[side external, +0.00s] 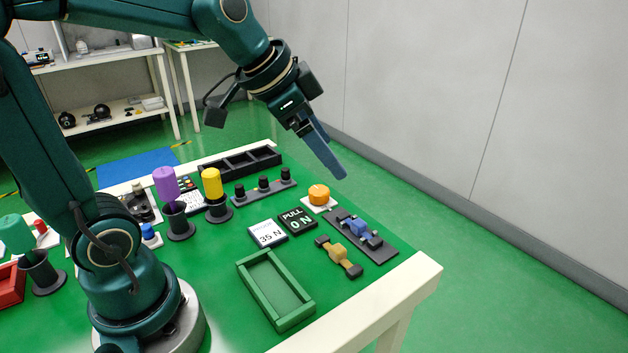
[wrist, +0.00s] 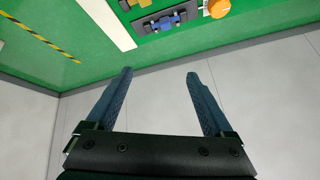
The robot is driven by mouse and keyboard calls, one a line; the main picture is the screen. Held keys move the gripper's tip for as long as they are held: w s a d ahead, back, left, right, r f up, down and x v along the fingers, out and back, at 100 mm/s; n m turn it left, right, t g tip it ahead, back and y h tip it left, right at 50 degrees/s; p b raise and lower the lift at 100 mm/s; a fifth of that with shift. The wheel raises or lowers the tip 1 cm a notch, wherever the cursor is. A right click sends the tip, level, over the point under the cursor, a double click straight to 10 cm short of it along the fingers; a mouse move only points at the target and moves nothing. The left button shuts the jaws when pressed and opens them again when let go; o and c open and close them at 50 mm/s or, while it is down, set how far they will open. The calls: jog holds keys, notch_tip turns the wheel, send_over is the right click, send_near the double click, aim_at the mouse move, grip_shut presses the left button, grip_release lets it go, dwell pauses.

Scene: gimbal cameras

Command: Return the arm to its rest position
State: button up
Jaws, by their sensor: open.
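My gripper (side external: 331,160) hangs in the air above the far right side of the green table, tilted down and to the right. In the wrist view my gripper (wrist: 159,75) has its two blue fingers spread apart with nothing between them. In the side view the fingers overlap, so the gap does not show there. My arm reaches up from its base at the left and over the table. The fingers are apart from every object.
Below stand an orange knob (side external: 319,194), a blue part on a dark plate (side external: 378,246), a tan part (side external: 338,256), a PULL display (side external: 297,221) and a green tray (side external: 309,308). Purple (side external: 166,183) and yellow (side external: 212,183) cylinders stand in holders. A wall (side external: 430,110) is behind.

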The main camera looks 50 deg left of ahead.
jog(key=s+d+f+n, duration=0.1)
jog(key=s+f+n, duration=0.1)
jog(key=s, duration=0.4)
jog(key=s+d+f+n+g, duration=0.1)
jog(key=s+f+n, duration=0.1)
jog(key=s, duration=0.5)
jog(key=shift+s+f+n+y, duration=0.2)
jog(key=shift+n+y, duration=0.2)
jog(key=shift+n, duration=0.1)
